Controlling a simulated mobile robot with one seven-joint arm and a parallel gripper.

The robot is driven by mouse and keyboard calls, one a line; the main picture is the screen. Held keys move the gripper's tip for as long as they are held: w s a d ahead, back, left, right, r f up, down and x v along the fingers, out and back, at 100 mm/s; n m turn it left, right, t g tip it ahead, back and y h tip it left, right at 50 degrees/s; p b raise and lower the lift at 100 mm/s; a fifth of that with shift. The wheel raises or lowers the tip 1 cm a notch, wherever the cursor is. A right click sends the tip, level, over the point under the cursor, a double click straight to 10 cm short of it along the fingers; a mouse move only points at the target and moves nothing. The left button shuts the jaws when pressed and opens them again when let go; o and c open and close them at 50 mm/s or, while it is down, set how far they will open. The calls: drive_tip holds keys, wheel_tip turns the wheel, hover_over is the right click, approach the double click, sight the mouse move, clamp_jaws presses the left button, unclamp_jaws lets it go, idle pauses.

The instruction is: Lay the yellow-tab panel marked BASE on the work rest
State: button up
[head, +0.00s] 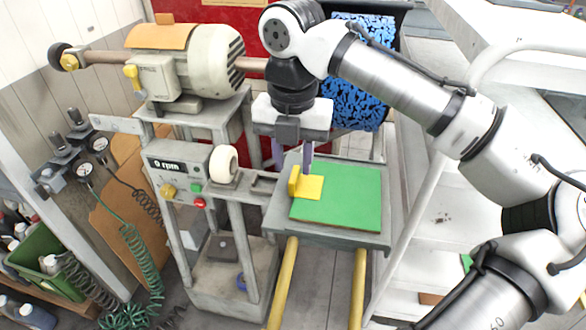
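A green panel (345,198) with a yellow patch and a small raised yellow tab (294,182) at its left end lies flat on the grey work rest (330,235). No BASE marking is readable at this size. My gripper (292,164) points down over the rest's left rear part, close to the yellow tab. Its two fingers are spread apart, with nothing visible held between them. The right fingertip is near the yellow patch; I cannot tell whether it touches.
The blue buffing brush (352,95) stands just behind the rest. A motor (190,60) and a control box (180,178) are at left. Yellow rails (283,285) run below the rest. A white shelf rack (430,225) stands at right. A green crate (45,255) is lower left.

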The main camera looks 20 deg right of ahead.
wheel_tip(320, 180, up, 9)
drive_tip(key=shift+r, duration=0.2)
idle(0.3)
